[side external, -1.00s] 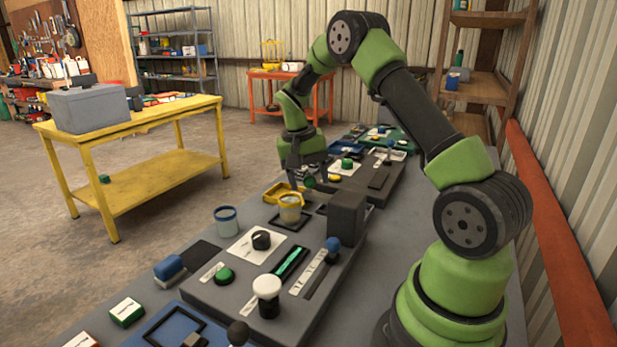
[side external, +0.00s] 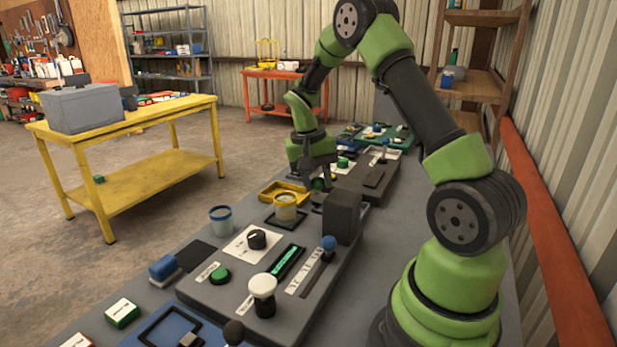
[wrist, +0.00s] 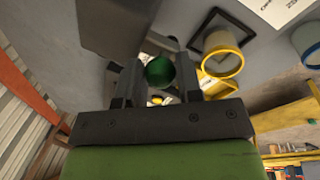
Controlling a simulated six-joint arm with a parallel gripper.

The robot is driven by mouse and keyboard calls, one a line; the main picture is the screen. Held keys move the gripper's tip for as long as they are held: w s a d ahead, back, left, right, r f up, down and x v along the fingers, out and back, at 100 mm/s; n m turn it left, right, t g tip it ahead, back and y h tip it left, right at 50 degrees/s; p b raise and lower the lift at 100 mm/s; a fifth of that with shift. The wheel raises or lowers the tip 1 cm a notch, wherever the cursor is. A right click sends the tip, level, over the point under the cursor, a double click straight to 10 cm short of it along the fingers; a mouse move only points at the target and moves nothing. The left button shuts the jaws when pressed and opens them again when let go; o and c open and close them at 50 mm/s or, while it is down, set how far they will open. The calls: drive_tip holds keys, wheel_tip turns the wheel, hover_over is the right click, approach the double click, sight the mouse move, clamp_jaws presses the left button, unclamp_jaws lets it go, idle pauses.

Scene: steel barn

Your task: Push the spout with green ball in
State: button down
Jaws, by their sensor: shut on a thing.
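The green ball (wrist: 160,71) sits between the two fingers of my gripper (wrist: 153,78) in the wrist view, and the fingers are shut on it. In the side view my gripper (side external: 320,182) points down just behind the dark upright block (side external: 342,217), with the ball (side external: 318,184) partly hidden by the fingers. The spout that carries the ball is mostly hidden in both views. A yellow-rimmed jar (side external: 285,205) stands on a dark square frame in front of the block; its yellow rim also shows in the wrist view (wrist: 222,62).
A yellow tray (side external: 268,195) lies beside the jar. A blue-rimmed jar (side external: 220,222) stands further left. The near panel holds a black knob (side external: 257,239), a green button (side external: 220,275), a white-topped knob (side external: 263,285) and a blue-knobbed lever (side external: 329,243).

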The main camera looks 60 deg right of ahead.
drive_tip(key=shift+s, duration=0.25)
drive_tip(key=c, duration=0.8)
unclamp_jaws()
drive_tip(key=shift+w+r, duration=0.15)
drive_tip(key=shift+r, duration=0.1)
drive_tip(key=r, duration=0.3)
drive_tip(key=w+r, duration=0.1)
drive_tip(key=r, duration=0.2)
drive_tip(key=a+r, duration=0.1)
drive_tip(key=r, duration=0.2)
drive_tip(key=shift+w+r, duration=0.15)
drive_tip(key=shift+w, duration=0.05)
